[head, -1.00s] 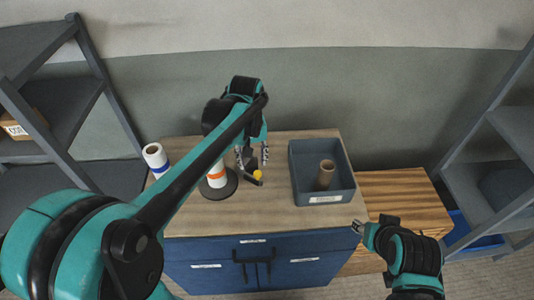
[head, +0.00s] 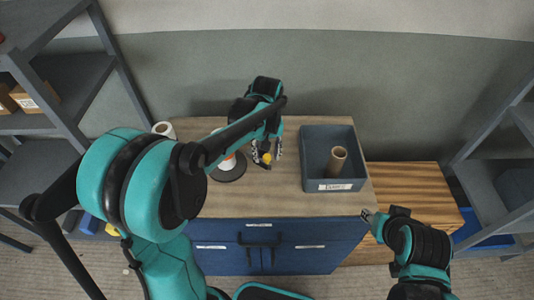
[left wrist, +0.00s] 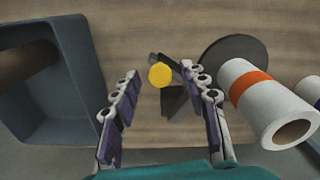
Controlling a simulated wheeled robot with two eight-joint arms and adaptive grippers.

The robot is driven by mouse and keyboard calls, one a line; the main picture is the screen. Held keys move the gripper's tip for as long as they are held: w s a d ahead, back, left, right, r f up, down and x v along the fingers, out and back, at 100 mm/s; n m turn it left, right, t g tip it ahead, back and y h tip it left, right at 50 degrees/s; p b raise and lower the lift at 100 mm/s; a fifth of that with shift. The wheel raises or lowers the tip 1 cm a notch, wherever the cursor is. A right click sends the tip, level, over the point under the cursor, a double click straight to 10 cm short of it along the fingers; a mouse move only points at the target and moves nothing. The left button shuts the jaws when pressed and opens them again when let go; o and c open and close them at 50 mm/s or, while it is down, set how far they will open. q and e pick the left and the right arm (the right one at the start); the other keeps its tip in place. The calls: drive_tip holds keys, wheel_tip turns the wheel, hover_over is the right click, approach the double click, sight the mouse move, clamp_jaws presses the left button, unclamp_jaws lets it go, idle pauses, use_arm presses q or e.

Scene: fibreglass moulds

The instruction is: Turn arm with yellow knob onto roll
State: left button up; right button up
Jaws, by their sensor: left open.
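The yellow knob (left wrist: 160,75) sits on the end of a dark arm (left wrist: 172,62) beside a round dark base (left wrist: 232,58). In the left wrist view the knob lies between my open left fingers (left wrist: 162,110), apart from both. In the head view my left gripper (head: 265,150) is over the knob (head: 266,156), partly hiding the arm. The roll (left wrist: 255,98), white with an orange band, stands on the base, right of the knob in the wrist view. In the head view my arm covers most of the roll (head: 228,164). My right gripper (head: 371,214) is low at the right; its finger opening is unclear.
A grey bin (head: 308,170) with a brown cardboard tube (head: 337,159) stands on the wooden tabletop (head: 285,203), right of my left gripper. Another white roll (head: 163,129) stands at the back left. Shelves (head: 60,100) flank the cabinet.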

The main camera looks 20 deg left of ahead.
use_arm(q)
clamp_jaws()
drive_tip(key=shift+s+a, duration=0.1)
drive_tip(key=shift+a, duration=0.05)
drive_tip(key=a+m+p, duration=0.1)
drive_tip(key=a+m, duration=0.5)
drive_tip(key=m, duration=0.2)
drive_tip(key=shift+s+a, duration=0.4)
drive_tip(key=shift+s, duration=0.05)
idle(0.4)
unclamp_jaws()
